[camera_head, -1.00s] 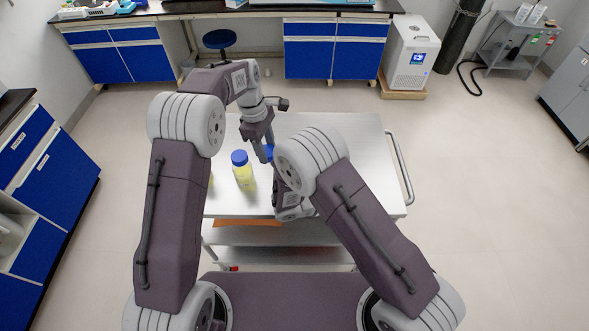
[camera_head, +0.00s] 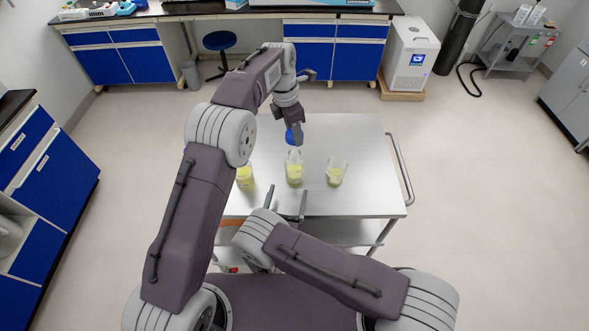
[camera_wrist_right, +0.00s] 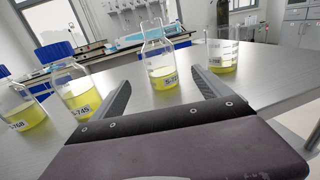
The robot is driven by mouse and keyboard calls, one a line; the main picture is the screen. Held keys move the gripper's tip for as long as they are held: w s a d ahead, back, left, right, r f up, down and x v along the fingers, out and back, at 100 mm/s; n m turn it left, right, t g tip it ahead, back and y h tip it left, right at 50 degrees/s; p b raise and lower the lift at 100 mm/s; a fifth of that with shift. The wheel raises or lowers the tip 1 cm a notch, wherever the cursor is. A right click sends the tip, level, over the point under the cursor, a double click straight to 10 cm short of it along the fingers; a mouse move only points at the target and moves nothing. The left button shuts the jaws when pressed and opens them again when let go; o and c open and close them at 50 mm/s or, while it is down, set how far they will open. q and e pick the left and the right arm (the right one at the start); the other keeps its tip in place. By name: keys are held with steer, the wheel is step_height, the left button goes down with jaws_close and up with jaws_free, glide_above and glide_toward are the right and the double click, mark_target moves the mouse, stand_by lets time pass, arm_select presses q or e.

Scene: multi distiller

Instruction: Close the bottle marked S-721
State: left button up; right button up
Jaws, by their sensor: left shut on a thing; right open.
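An uncapped clear bottle (camera_head: 294,174) with yellow liquid stands upright on the metal cart. In the right wrist view this bottle (camera_wrist_right: 162,77) has a label starting "S-7"; the rest is too small to read surely. My left gripper (camera_head: 296,141) is shut on a blue cap (camera_head: 291,136), held above and slightly beyond the bottle's mouth, apart from it as far as I can tell. My right gripper (camera_head: 287,197) is open and empty on the near side of the bottle. Its fingers (camera_wrist_right: 160,90) point toward the bottle, without touching it.
A beaker (camera_head: 337,174) with pale yellow contents stands right of the bottle. Blue-capped bottles marked S-745 (camera_wrist_right: 78,93) and S-768 (camera_wrist_right: 18,108) stand to the left; my left arm partly hides that side. The cart's right part (camera_head: 375,165) is clear.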

mark_target(294, 168)
arm_select(q)
steer(key=shift+w, duration=0.1)
arm_select(e)
steer(key=w, duration=0.3)
steer(key=w+d, duration=0.1)
steer(key=w, duration=0.3)
steer(key=w+d, duration=0.1)
steer(key=w, duration=0.3)
steer(key=shift+d, duration=0.15)
jaws_close()
arm_select(q)
steer(key=shift+f, duration=2.5)
